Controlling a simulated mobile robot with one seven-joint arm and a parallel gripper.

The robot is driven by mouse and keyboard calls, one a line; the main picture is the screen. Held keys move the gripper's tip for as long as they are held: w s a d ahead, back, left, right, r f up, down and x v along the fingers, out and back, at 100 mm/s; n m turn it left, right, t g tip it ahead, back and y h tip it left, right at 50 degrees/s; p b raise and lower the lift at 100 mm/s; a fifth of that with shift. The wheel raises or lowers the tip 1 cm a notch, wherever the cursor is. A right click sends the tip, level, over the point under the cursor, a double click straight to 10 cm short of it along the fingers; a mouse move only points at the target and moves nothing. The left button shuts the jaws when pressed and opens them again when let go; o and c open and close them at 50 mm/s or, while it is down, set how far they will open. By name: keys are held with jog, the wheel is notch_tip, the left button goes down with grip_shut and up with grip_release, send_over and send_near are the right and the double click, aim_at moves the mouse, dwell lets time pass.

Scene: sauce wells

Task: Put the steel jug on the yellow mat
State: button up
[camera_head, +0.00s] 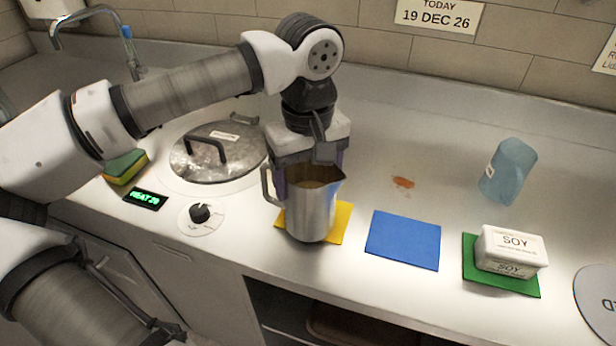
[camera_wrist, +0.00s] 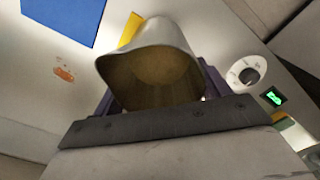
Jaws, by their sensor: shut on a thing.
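The steel jug (camera_head: 311,212) stands upright over the yellow mat (camera_head: 342,222), its base near the mat's front edge. I cannot tell whether the base touches the mat or hangs just above it. My gripper (camera_head: 309,172) is shut on the jug from behind, below its rim. The handle is on the left and the spout points right. In the wrist view the jug's open mouth (camera_wrist: 155,65) shows a brownish inside, and a strip of the yellow mat (camera_wrist: 130,29) shows beyond it. The jug hides much of the mat.
A blue mat (camera_head: 403,240) lies bare to the right. A white SOY tub (camera_head: 510,250) sits on a green mat (camera_head: 472,262). A translucent blue cup (camera_head: 509,171) is behind. A lidded well (camera_head: 228,165) and a knob (camera_head: 200,213) are left. An orange stain (camera_head: 402,182) marks the counter.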

jog(key=shift+f, duration=0.5)
jog(key=shift+f, duration=0.15)
jog(key=o, duration=1.8)
notch_tip(320, 180, up, 12)
jog(key=shift+r+b, duration=0.2)
jog(key=shift+b, duration=0.5)
jog(key=shift+d, duration=0.1)
